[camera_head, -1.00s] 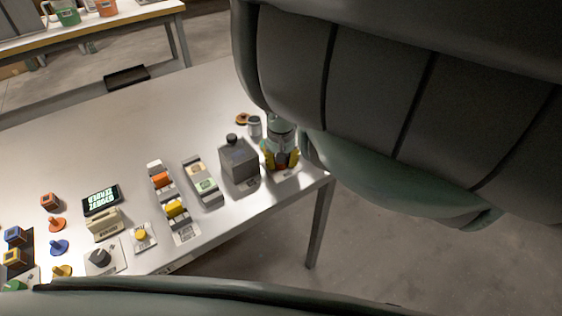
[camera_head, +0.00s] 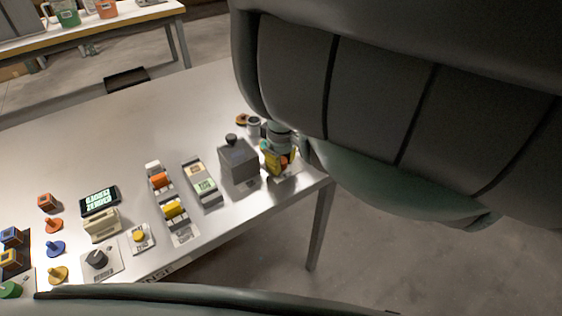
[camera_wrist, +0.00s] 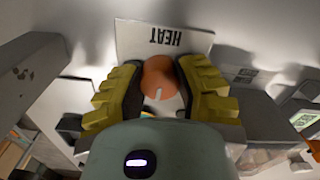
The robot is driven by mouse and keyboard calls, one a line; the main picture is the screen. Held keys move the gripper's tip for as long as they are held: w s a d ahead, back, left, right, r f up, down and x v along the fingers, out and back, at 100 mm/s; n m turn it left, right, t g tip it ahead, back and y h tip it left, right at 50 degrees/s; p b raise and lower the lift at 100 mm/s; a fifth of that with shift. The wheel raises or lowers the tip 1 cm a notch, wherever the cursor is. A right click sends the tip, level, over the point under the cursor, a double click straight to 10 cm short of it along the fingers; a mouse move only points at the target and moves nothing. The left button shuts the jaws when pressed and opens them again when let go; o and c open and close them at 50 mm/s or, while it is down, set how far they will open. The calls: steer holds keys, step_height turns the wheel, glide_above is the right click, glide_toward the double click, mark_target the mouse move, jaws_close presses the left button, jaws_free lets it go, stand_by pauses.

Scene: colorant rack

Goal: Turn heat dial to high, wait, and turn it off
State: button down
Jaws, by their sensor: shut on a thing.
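The heat dial (camera_wrist: 160,75) is an orange round knob with a white mark, in front of a white plate labelled HEAT (camera_wrist: 163,38), which reads upside down in the wrist view. The mark points toward the bottom of that view. My gripper (camera_wrist: 158,88) has yellow ribbed fingers, one on each side of the dial, and is shut on it. In the head view my gripper (camera_head: 279,160) is at the table's right end, pointing down, with a bit of orange showing by its fingers. The dial's underside is hidden.
A grey box with a black knob (camera_head: 239,162) stands close left of my gripper. A small can (camera_head: 253,125) stands just behind. Strips with yellow and orange blocks, a digital display (camera_head: 100,201) and a dark dial (camera_head: 96,258) lie further left. The table's right edge is near.

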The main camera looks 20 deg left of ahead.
stand_by(0.3)
steer(key=c, duration=0.6)
jaws_free()
steer(key=shift+r, duration=3.75)
steer(key=shift+a, duration=0.1)
